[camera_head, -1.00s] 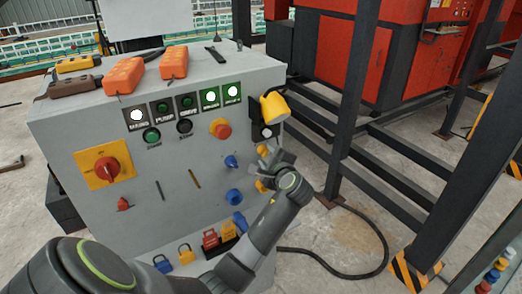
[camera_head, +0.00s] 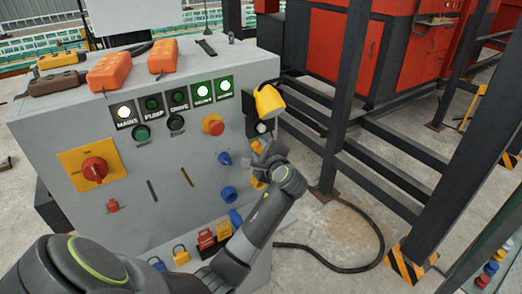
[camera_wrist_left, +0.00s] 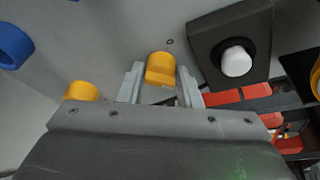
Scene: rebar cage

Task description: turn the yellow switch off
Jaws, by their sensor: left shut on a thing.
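The yellow switch (camera_wrist_left: 160,68) shows in the left wrist view as a short yellow cylinder on the grey panel face. My left gripper (camera_wrist_left: 161,88) has one finger on each side of it and is shut on it. In the head view my left gripper (camera_head: 264,158) is at the right edge of the cabinet front and hides most of the switch. A second yellow cylinder (camera_wrist_left: 82,91) stands to the left of the fingers in the wrist view. My right gripper is not in view.
The grey control cabinet (camera_head: 60,125) carries lit lamps, a red rotary switch (camera_head: 95,168), a red button (camera_head: 213,125) and blue fittings (camera_head: 229,194). A black box with a white knob (camera_wrist_left: 237,62) is close to the right finger. Black frame posts (camera_head: 345,100) stand to the right.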

